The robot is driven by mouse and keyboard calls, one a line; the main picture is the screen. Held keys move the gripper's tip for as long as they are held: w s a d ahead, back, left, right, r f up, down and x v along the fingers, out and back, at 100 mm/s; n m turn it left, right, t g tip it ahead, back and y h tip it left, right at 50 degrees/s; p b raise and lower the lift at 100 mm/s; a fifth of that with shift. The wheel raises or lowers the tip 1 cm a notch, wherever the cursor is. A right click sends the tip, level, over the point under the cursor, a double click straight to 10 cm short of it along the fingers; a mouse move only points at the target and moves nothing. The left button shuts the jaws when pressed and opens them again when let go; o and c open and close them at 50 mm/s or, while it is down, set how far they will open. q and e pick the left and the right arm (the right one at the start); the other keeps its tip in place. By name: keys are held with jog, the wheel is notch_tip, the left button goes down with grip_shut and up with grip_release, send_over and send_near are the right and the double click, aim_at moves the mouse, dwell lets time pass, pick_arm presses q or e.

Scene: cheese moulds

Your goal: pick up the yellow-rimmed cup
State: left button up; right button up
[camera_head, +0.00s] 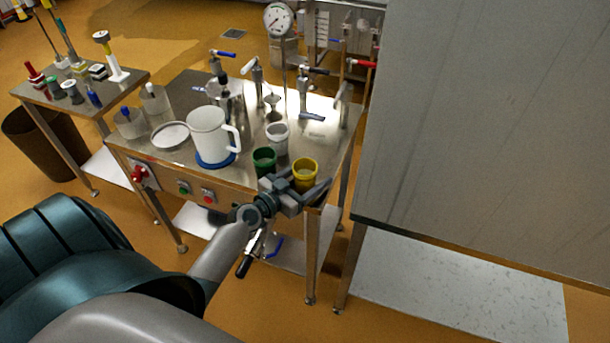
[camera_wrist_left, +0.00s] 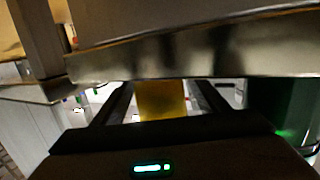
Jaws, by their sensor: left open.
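The yellow-rimmed cup (camera_head: 305,173) stands upright near the front right corner of the steel table (camera_head: 240,180). My left gripper (camera_head: 304,192) is open right at the cup, with its fingers low on the near side and reaching along it. In the left wrist view the yellow cup (camera_wrist_left: 162,101) shows between the two dark fingers. I cannot tell whether the fingers touch it. The gripper hides the cup's lower part in the head view. My right gripper is not in view.
A green cup (camera_head: 264,162) stands close left of the yellow one, and a white cup (camera_head: 277,138) stands behind. A white jug (camera_head: 208,135) is on a blue disc. Valves and a gauge (camera_head: 278,19) stand farther back. A large grey panel (camera_head: 480,120) fills the right.

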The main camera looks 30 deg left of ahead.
pick_arm(q)
jog(key=shift+x, duration=0.8)
jog(key=shift+s, duration=0.1)
jog(key=c, duration=1.2)
jog(key=shift+c, duration=0.2)
notch_tip(320, 180, up, 10)
jog(key=shift+p, duration=0.45)
